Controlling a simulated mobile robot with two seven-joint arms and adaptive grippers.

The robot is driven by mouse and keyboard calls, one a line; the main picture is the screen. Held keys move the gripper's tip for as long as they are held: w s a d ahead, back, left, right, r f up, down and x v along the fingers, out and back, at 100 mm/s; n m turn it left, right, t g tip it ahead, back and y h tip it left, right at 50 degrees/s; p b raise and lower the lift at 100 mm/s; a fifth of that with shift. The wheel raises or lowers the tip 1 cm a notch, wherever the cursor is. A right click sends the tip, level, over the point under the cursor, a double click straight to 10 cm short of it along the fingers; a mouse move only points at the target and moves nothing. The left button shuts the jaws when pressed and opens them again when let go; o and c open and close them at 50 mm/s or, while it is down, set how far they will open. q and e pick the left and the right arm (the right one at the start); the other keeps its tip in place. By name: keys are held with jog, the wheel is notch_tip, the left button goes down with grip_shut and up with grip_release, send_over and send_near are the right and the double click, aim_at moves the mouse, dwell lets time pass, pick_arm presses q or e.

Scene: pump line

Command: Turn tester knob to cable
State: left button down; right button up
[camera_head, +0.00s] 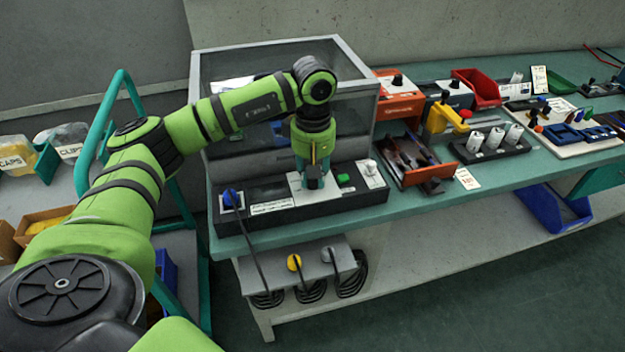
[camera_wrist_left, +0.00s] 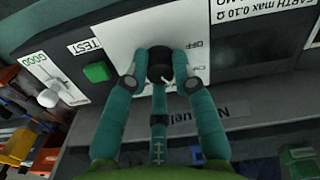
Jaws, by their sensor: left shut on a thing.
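The tester (camera_head: 265,212) is a dark panel at the front of the bench, below a clear-sided cabinet. Its black knob (camera_wrist_left: 160,66) sits on a white plate (camera_wrist_left: 120,40) in the left wrist view, with the print OFF beside it and other lettering partly covered. My left gripper (camera_head: 314,178) reaches down to this plate. In the left wrist view its teal fingers (camera_wrist_left: 160,75) are closed around the knob, one on each side. The knob's pointer direction is hard to make out. My right gripper is not in view.
A green TEST button (camera_wrist_left: 96,72) and a white lever (camera_wrist_left: 47,97) sit beside the knob plate. A blue plug (camera_head: 231,198) is in the panel's left end. An orange tray (camera_head: 430,175) stands to the right. Cables hang below the bench front.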

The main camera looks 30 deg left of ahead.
pick_arm(q)
jog(key=m, duration=0.1)
jog(key=m+b, duration=0.1)
jog(key=m, duration=0.1)
jog(key=m+b, duration=0.1)
jog(key=shift+s+d+f+m, duration=0.15)
jog(key=shift+f+m, duration=0.1)
jog(key=shift+m, duration=0.15)
jog(key=m+b, duration=0.1)
jog(key=m, duration=0.3)
jog(key=shift+b, duration=0.4)
jog(key=shift+m, duration=1)
jog(key=shift+s+m+b, duration=0.1)
jog(key=shift+m+b, duration=0.25)
jog(key=shift+m, duration=0.25)
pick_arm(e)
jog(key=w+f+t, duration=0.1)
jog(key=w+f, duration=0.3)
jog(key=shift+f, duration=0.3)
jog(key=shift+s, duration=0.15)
